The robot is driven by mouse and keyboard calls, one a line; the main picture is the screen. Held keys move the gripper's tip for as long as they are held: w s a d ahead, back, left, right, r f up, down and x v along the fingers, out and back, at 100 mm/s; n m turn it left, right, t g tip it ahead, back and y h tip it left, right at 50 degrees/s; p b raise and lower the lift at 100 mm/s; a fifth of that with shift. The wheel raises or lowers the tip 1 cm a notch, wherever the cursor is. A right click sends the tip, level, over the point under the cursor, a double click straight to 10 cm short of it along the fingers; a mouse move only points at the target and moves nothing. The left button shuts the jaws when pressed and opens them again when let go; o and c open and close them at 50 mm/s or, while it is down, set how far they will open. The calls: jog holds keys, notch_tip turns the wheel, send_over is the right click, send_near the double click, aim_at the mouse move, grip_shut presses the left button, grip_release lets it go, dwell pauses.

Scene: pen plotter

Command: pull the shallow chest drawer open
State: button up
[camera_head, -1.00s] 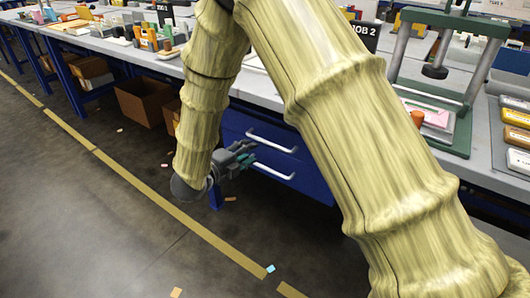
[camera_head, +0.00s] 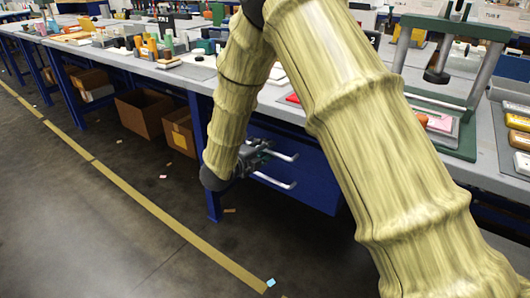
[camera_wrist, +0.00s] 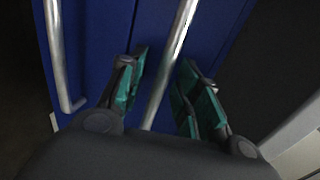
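A blue drawer chest (camera_head: 318,180) hangs under the workbench, with two silver bar handles on its front. In the wrist view, my gripper (camera_wrist: 163,63) is open, with a green-padded finger on each side of the upper handle (camera_wrist: 179,40). Gaps show between the bar and both pads. The lower handle (camera_wrist: 58,50) lies outside the fingers, to the left. The drawer fronts look closed.
The grey workbench (camera_head: 200,72) runs above the chest and carries a green-framed press (camera_head: 470,100) at right. Open cardboard boxes (camera_head: 143,113) stand under the bench at left. The floor before the chest is clear but for small scraps.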

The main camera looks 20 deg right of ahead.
jog(key=shift+w+d, duration=0.1)
grip_shut()
dwell(0.3)
